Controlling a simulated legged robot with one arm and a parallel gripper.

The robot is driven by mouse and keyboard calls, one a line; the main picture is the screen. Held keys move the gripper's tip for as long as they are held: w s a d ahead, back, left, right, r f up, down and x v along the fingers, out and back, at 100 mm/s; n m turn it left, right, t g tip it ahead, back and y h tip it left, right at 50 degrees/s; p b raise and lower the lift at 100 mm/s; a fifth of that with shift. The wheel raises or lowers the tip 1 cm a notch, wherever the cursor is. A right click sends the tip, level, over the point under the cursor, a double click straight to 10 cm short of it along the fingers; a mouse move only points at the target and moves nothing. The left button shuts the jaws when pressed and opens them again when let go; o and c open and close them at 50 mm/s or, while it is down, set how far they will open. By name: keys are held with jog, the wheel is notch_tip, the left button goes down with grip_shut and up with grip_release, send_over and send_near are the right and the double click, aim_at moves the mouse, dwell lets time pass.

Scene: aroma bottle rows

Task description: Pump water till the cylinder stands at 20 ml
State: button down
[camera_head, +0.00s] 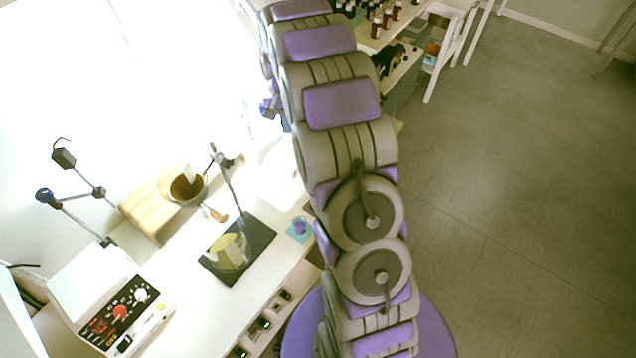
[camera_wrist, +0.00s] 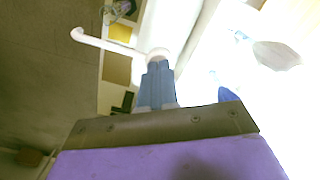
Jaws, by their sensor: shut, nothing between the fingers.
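In the wrist view my gripper (camera_wrist: 159,66) has its two blue fingers together, with nothing between them. The fingertips are at the round base of a white pump head (camera_wrist: 160,54). Its thin white spout (camera_wrist: 105,44) runs to the left and bends at the end. I cannot tell whether the fingertips touch the pump head. The bottle below it is not clear. I cannot make out a measuring cylinder or a water level in either view.
In the head view a glass vessel (camera_head: 229,252) stands on a black stand base (camera_head: 258,240). A small purple cup (camera_head: 300,226) sits near the bench edge. A device with a red knob (camera_head: 121,312) is at lower left. Brown bottles (camera_head: 387,19) stand behind. Floor at right is open.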

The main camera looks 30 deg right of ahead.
jog(key=shift+f, duration=0.95)
jog(key=shift+r, duration=0.15)
jog(key=shift+r+p, duration=0.45)
jog(key=shift+r, duration=0.9)
jog(key=shift+f, duration=1.2)
jog(key=shift+r+p, duration=0.3)
jog(key=shift+r, duration=0.95)
jog(key=shift+r+p, duration=1)
jog(key=shift+r, duration=1.95)
